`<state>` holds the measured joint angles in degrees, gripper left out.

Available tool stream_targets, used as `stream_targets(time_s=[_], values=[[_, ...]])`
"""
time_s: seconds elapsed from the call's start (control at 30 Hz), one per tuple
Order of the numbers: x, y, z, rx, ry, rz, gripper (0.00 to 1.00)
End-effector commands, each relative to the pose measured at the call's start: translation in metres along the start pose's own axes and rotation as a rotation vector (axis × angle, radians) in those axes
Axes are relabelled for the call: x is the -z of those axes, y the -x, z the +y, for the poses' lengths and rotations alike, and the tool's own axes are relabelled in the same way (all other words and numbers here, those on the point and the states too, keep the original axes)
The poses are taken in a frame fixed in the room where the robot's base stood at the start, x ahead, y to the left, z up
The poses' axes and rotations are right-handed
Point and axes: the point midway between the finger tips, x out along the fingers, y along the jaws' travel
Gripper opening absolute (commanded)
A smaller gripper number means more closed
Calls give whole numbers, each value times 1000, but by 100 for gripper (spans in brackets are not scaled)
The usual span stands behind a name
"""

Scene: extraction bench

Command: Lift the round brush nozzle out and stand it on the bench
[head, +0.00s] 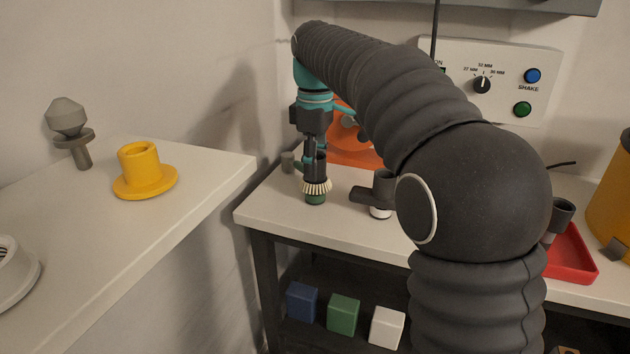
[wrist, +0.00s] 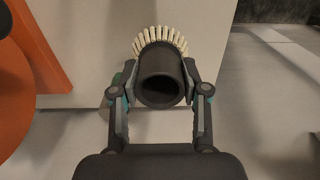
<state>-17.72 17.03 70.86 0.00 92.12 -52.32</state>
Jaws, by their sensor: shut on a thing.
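The round brush nozzle (head: 317,187) has a dark tube and a ring of cream bristles. My gripper (head: 315,164) points down over the left part of the far bench (head: 275,217) and is shut on the nozzle's tube. In the wrist view the two fingers of my gripper (wrist: 160,88) press on either side of the dark round tube, with the bristles (wrist: 160,38) fanning out behind. A short green piece (head: 316,199) shows directly under the bristles on the bench. I cannot tell whether the nozzle still touches it.
A dark nozzle on a white base (head: 379,211) stands to the right. An orange body (head: 352,152) is behind my gripper. A red tray (head: 572,257) lies at the right. A nearer bench at the left bears a yellow flanged piece (head: 145,181). The bench's front left corner is clear.

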Motion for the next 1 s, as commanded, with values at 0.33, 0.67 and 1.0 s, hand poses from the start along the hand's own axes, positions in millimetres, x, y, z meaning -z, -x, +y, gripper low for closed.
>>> stream_targets(time_s=[0.33,0.67,1.0], values=[[0,10,0,0,0,0,0],[0,17,0,-1,0,1,0],[0,26,0,-1,0,1,0]])
